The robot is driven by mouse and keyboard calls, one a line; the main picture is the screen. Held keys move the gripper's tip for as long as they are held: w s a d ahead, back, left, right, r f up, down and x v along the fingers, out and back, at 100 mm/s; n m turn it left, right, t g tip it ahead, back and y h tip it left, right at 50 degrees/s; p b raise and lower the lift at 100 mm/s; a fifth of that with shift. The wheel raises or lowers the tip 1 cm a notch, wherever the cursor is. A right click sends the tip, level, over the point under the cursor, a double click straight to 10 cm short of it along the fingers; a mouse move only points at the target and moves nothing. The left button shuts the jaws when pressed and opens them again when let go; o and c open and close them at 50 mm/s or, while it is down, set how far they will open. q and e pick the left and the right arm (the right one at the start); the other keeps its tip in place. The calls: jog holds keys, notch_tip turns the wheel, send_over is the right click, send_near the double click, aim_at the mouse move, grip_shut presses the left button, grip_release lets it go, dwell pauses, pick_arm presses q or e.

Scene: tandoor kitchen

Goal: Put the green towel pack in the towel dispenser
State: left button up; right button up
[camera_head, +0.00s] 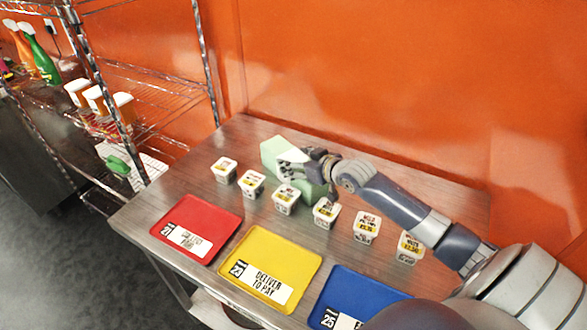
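The pale green towel pack (273,152) sits at the back of the steel table, near the orange wall. My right gripper (295,163) comes in from the right and is at the pack, its fingers overlapping the pack's front and top. The fingers and wrist hide part of the pack, and I cannot tell whether they are closed on it. My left gripper is not in view. I see no towel dispenser in this view.
Several small labelled white tubs (252,183) stand in a row in front of the pack. Red (200,211), yellow (288,255) and blue (345,287) trays lie along the front edge. A wire shelf (150,80) with bottles and containers stands at left.

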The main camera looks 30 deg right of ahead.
jog(key=shift+c, duration=0.6)
jog(key=shift+r, duration=0.25)
notch_tip(320, 180, up, 10)
jog(key=shift+f+b, duration=0.25)
jog(key=shift+b, duration=0.4)
jog(key=s+a+n+g+y, duration=0.5)
jog(key=s+a+n+y, duration=0.4)
jog(key=s+a, duration=1.1)
jog(key=shift+a+f+n, duration=0.25)
jog(key=shift+a+n, duration=0.1)
jog(key=shift+n, duration=0.15)
jog(key=shift+s, duration=0.1)
